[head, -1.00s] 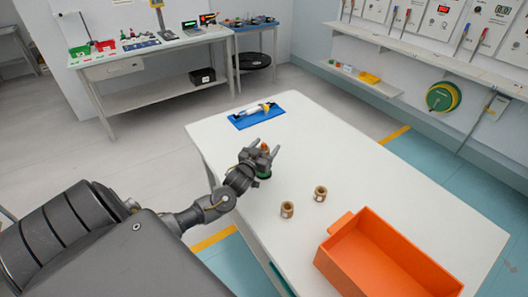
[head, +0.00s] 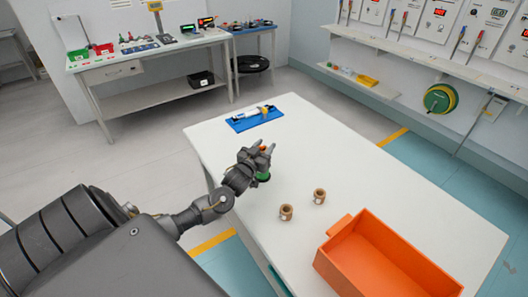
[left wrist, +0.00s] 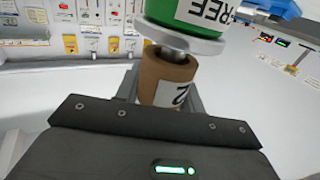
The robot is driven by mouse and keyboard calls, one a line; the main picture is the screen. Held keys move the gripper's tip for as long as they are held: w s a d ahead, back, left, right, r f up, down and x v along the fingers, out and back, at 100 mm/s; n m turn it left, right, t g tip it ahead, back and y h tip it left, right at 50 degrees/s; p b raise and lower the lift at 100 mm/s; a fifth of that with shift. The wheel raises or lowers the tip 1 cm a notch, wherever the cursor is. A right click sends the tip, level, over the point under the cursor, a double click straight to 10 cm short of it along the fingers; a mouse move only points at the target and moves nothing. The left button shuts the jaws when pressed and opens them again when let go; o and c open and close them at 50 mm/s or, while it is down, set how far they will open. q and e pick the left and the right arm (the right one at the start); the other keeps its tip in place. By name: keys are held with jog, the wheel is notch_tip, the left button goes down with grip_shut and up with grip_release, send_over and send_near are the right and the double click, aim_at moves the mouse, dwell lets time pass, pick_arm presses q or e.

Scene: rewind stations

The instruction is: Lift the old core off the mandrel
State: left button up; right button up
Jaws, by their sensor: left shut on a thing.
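My left gripper (head: 263,146) is shut on the old core (left wrist: 168,80), a brown cardboard tube with a white label reading "2". In the left wrist view the core sits between the grey fingers. The flange belongs to a green stand (left wrist: 188,12) marked "REF". In the head view the green stand (head: 263,177) shows just below the gripper, on the white table. The core is mostly hidden there. My right gripper is not in view.
Two brown cores (head: 286,212) (head: 319,196) stand on the white table (head: 335,150) to the right of the gripper. An orange bin (head: 385,260) is at the near right. A blue tray (head: 245,122) with a white-and-yellow item lies at the back.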

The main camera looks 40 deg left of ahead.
pick_arm(q)
notch_tip(320, 180, up, 9)
jog(key=shift+f+b, duration=0.15)
jog(key=shift+b, duration=0.3)
